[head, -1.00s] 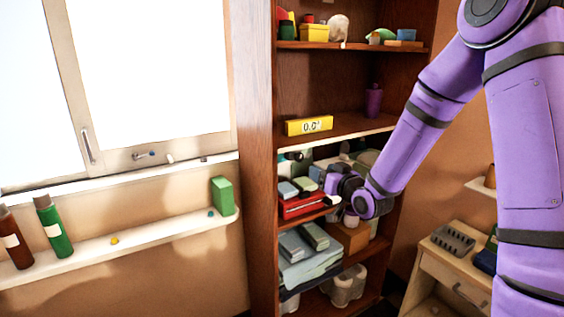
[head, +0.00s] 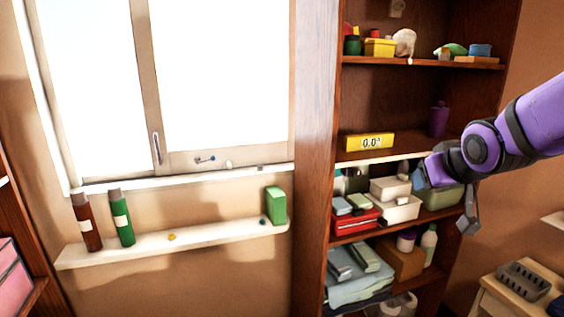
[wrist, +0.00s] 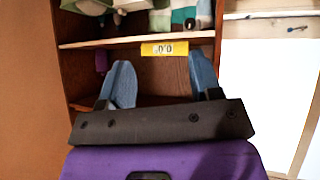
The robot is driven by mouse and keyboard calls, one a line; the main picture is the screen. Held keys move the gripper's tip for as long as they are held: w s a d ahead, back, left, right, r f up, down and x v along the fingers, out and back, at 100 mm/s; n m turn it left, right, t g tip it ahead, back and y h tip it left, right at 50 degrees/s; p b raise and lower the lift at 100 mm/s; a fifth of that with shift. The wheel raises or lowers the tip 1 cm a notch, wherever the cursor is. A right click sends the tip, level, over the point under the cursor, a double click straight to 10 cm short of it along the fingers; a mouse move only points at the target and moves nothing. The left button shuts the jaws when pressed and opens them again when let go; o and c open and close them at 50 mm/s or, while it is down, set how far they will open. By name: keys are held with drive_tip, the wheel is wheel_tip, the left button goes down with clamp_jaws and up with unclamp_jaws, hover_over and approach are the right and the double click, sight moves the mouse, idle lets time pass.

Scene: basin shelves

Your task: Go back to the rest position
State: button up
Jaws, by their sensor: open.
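My gripper (head: 445,197) is in front of the right part of the wooden shelf unit (head: 316,150), at the height of its middle shelf. In the wrist view my gripper (wrist: 164,78) shows two blue fingers spread wide apart with nothing between them. The yellow display box (head: 369,142) stands on the shelf above, left of the gripper. It also shows beyond the fingers in the wrist view (wrist: 164,49). My purple arm reaches in from the right edge of the head view.
Red boxes (head: 357,221) and white boxes (head: 398,209) fill the middle shelf. Left of the unit, a wall ledge (head: 190,238) holds two bottles and a green box (head: 276,205). A small cabinet (head: 500,300) with a grey rack stands at lower right.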

drive_tip(key=s+r+g, duration=0.1)
drive_tip(key=s+g, duration=0.1)
drive_tip(key=s, duration=0.8)
drive_tip(key=s+r+m+g, duration=0.1)
drive_tip(key=s+r+g, duration=0.1)
drive_tip(key=s, duration=0.9)
drive_tip(key=shift+s+g+y, duration=0.2)
drive_tip(key=shift+g+y, duration=0.1)
drive_tip(key=shift+g, duration=0.2)
